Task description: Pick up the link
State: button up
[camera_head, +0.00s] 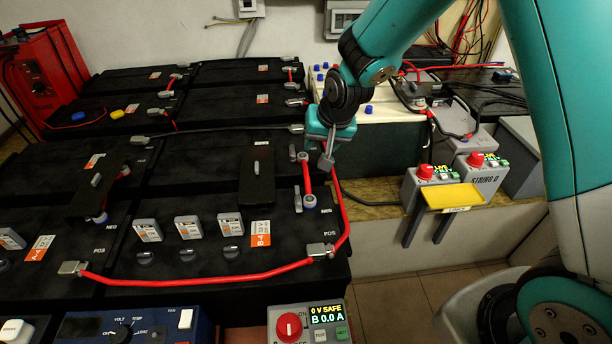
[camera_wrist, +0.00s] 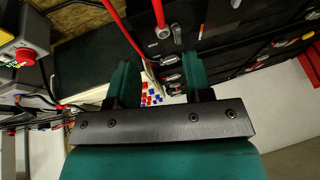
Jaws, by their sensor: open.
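A short red link (camera_head: 307,179) with a grey ring lug at each end joins two posts on the black batteries, left of and below my gripper. A short red piece with a ring end, which looks like this link (camera_wrist: 158,13), shows at the top of the wrist view. My gripper (camera_head: 327,158) hangs above the right edge of the batteries, close to the link's upper end. In the wrist view my gripper (camera_wrist: 161,78) has its two green fingers apart, with nothing held between them. The link lies outside the fingers.
A long red cable (camera_head: 195,283) runs along the front battery and up past the link's right side. A loose black cover (camera_head: 257,178) lies left of the link. Grey control boxes (camera_head: 428,187) and a yellow tray (camera_head: 455,196) stand to the right.

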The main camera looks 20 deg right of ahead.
send_over(307, 173)
jog(key=s, duration=0.2)
notch_tip(307, 173, down, 9)
jog(key=shift+d+f+p, duration=0.1)
jog(key=shift+d+p, duration=0.05)
jog(key=shift+p, duration=0.15)
jog(key=shift+d+p+x, duration=0.15)
jog(key=shift+p+x, duration=0.1)
jog(key=shift+x, duration=1.15)
jog(key=shift+d+p+x, duration=0.15)
jog(key=shift+p+x, duration=0.05)
jog(key=shift+x, duration=1.2)
jog(key=shift+s+a, duration=0.1)
jog(key=shift+a, duration=0.05)
grip_shut()
